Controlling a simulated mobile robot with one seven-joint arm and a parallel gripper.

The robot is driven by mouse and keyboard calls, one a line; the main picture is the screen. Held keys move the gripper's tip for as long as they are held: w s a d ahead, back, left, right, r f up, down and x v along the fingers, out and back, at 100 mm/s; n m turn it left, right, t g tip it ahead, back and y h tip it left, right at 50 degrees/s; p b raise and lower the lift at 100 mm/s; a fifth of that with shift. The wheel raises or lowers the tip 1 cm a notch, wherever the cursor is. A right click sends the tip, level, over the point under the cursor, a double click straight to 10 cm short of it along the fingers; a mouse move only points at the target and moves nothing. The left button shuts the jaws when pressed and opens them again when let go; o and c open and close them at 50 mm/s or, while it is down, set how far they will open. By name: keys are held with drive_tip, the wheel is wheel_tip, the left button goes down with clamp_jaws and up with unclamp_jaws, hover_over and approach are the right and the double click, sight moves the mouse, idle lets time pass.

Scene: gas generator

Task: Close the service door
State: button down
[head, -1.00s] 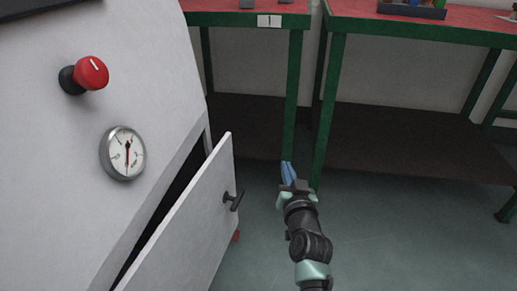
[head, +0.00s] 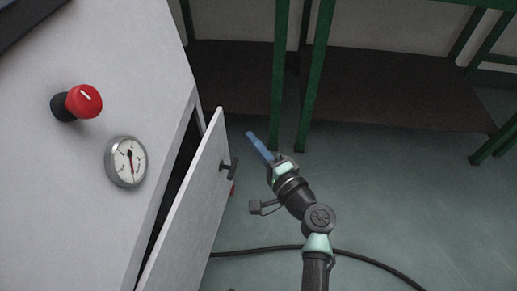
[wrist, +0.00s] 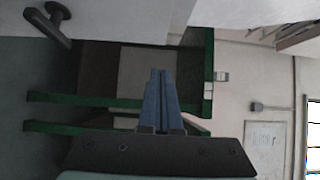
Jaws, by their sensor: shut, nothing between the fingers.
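The white service door (head: 190,205) stands partly open on the grey-white generator cabinet (head: 110,55), with a dark gap between door and cabinet. Its dark handle (head: 230,168) sticks out near the door's free upper edge. The handle also shows at the upper left of the wrist view (wrist: 52,22). My gripper (head: 250,136) is to the right of the door's free edge, apart from door and handle. Its blue fingers are together and empty, also in the wrist view (wrist: 160,85).
A red knob (head: 84,101) and a round gauge (head: 126,161) are on the cabinet face. Green-legged tables (head: 318,75) with dark lower shelves stand behind. A black cable (head: 375,263) crosses the floor. The floor right of the door is mostly clear.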

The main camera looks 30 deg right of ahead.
sight(215, 126)
drive_tip(key=w+a, duration=0.1)
drive_tip(key=w, duration=0.1)
drive_tip(key=w+b, duration=0.1)
drive_tip(key=w, duration=0.1)
drive_tip(key=w+a, duration=0.1)
drive_tip(key=w, duration=0.1)
drive_tip(key=shift+w+a+b, duration=0.3)
drive_tip(key=shift+w+b, duration=0.05)
drive_tip(key=shift+w+a, duration=0.4)
drive_tip(key=shift+w+a+n+y+b, duration=0.5)
drive_tip(key=shift+w+a+y+b, duration=0.35)
drive_tip(key=shift+w+a, duration=0.55)
drive_tip(key=shift+s, duration=0.1)
drive_tip(key=shift+d, duration=0.1)
